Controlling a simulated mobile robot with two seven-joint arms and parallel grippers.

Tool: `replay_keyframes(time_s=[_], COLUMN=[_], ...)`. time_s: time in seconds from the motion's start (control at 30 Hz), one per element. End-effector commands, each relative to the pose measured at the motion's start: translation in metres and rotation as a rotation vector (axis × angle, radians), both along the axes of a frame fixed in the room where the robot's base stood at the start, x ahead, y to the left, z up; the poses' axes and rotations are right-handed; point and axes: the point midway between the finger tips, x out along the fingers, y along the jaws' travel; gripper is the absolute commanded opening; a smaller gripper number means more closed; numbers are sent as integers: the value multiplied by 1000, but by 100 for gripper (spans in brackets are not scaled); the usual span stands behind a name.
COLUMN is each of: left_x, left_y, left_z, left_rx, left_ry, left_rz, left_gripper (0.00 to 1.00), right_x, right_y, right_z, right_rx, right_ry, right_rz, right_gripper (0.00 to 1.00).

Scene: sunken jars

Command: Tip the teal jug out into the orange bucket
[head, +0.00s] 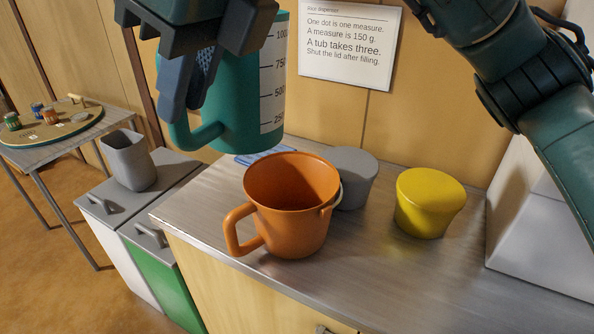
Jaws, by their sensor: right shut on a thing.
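The teal jug (235,100) hangs at the top of the head view, above and slightly left of the orange bucket. It looks roughly upright, with a white measuring scale facing right and its handle at the lower left. My right gripper (188,92) is shut on the jug at its handle side and hides part of it. My left gripper is not in view.
A grey tub (352,178) and a yellow lidded tub (428,205) stand right of the bucket on the counter (400,280). A blue cloth (265,154) lies behind. A grey container (130,160) stands on bins at left. A notice (350,42) hangs on the wall.

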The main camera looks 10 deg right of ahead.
Motion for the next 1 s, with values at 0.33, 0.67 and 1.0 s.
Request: replay_keyframes(time_s=[0.33,0.67,1.0], left_x=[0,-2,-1], left_y=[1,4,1], left_z=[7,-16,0], left_rx=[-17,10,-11], left_ry=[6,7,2], left_rz=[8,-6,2], left_gripper=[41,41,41], right_x=[-1,-1,4], right_y=[1,0,-5], right_z=[-6,-27,-12], right_rx=[53,218,277], right_ry=[67,302,381], right_rz=[1,2,-1], right_gripper=[0,0,0])
